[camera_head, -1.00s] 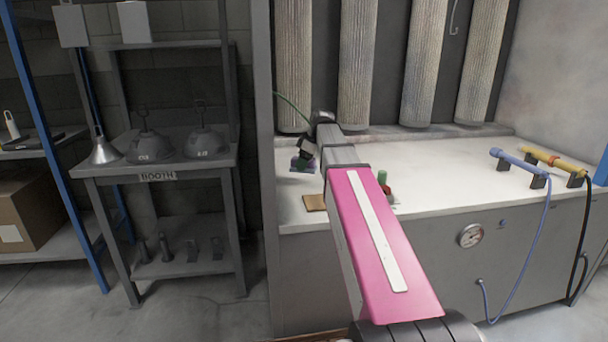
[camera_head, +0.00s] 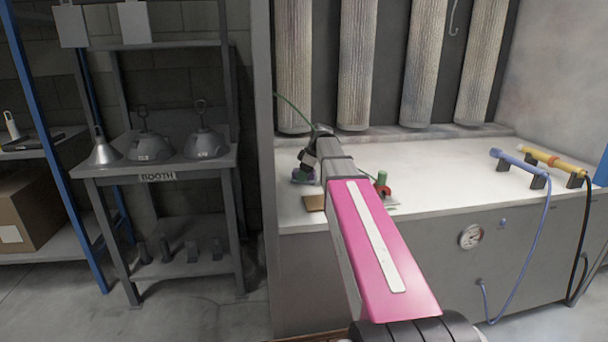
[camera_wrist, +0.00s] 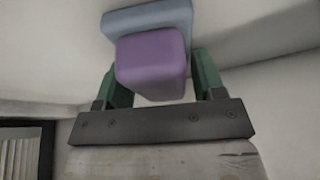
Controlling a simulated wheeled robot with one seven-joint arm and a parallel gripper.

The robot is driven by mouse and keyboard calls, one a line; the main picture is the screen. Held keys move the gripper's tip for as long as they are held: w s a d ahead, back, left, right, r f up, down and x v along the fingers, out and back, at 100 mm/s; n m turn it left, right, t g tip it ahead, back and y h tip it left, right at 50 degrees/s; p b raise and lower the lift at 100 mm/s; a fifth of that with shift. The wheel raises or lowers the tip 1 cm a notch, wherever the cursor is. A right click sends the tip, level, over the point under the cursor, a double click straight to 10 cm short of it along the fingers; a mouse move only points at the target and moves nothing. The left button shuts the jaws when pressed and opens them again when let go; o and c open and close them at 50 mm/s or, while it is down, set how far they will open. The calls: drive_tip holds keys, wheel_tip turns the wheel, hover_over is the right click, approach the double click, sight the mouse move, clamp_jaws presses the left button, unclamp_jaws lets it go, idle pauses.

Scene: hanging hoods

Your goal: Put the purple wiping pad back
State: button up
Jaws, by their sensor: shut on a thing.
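The purple wiping pad (camera_wrist: 152,62) shows large in the wrist view, a purple block on a wider blue-grey base. The green fingers of my gripper (camera_wrist: 158,84) are on both sides of the purple block and shut on it. In the head view my gripper (camera_head: 305,170) is low over the left part of the white counter, and a little purple of the pad (camera_head: 301,180) shows under it. I cannot tell whether the pad touches the counter.
A flat tan piece (camera_head: 314,203) lies on the white counter (camera_head: 440,165) near its front edge, close to the pad. A red and green object (camera_head: 382,186) stands right of my arm. Blue (camera_head: 515,163) and yellow (camera_head: 553,158) hose wands rest at the right. Grey filter columns (camera_head: 358,65) hang behind.

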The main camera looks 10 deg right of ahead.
drive_tip(key=o, duration=0.9)
drive_tip(key=shift+f, duration=0.1)
drive_tip(key=v, duration=1.2)
